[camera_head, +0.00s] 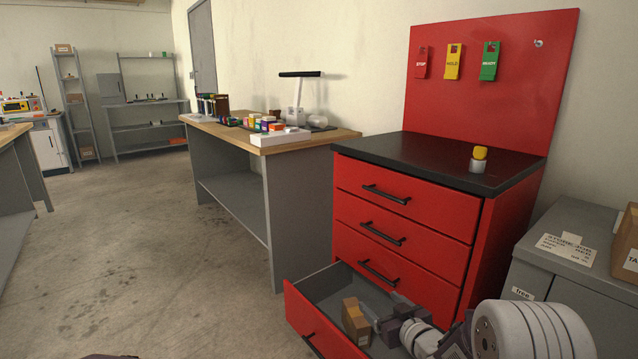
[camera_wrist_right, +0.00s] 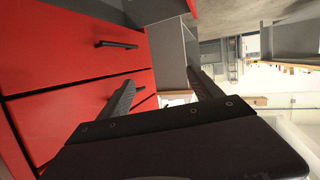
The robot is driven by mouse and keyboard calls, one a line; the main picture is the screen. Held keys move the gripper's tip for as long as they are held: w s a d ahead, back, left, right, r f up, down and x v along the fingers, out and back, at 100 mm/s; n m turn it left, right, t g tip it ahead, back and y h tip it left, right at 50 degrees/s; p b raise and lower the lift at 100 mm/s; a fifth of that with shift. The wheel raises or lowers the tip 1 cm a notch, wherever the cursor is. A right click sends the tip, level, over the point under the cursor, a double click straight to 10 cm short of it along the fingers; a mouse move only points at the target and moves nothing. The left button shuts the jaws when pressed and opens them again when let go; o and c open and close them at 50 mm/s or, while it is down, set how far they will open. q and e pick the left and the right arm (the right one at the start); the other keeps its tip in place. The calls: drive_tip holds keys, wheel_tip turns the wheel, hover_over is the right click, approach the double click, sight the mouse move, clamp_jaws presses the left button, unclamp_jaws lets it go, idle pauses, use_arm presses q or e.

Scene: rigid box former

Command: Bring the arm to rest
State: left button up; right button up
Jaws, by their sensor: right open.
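My right arm reaches in from the lower right in the head view. Its gripper (camera_head: 381,306) is over the open bottom drawer (camera_head: 330,284) of the red cabinet (camera_head: 403,219), close beside a brown box (camera_head: 355,322). I cannot tell from this angle whether it touches the box. In the right wrist view the two dark fingers (camera_wrist_right: 160,80) are spread with nothing between them, and the red drawer fronts (camera_wrist_right: 75,45) are on the left. My left gripper is not in view.
A yellow-and-white object (camera_head: 479,158) stands on the cabinet's black top. Red, yellow and green tags hang on the red back panel (camera_head: 497,75). A grey cabinet (camera_head: 575,275) stands close at the right. A loaded workbench (camera_head: 270,150) is behind; the floor (camera_head: 140,250) at left is open.

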drive_tip(key=s+d+f+m+g+h+p, duration=0.1)
drive_tip(key=s+f+m+g+h+p, duration=0.15)
drive_tip(key=s+g, duration=0.85)
drive_tip(key=s+d+f+m+g+h+p, duration=0.1)
drive_tip(key=s+f+m+g+h+p, duration=0.15)
drive_tip(key=s, duration=1.55)
wheel_tip(320, 180, up, 36)
drive_tip(key=p, duration=3.5)
drive_tip(key=shift+f+t+y+p, duration=0.15)
drive_tip(key=shift+t+y+p, duration=0.15)
drive_tip(key=shift+t, duration=0.05)
drive_tip(key=shift+w+a, duration=0.1)
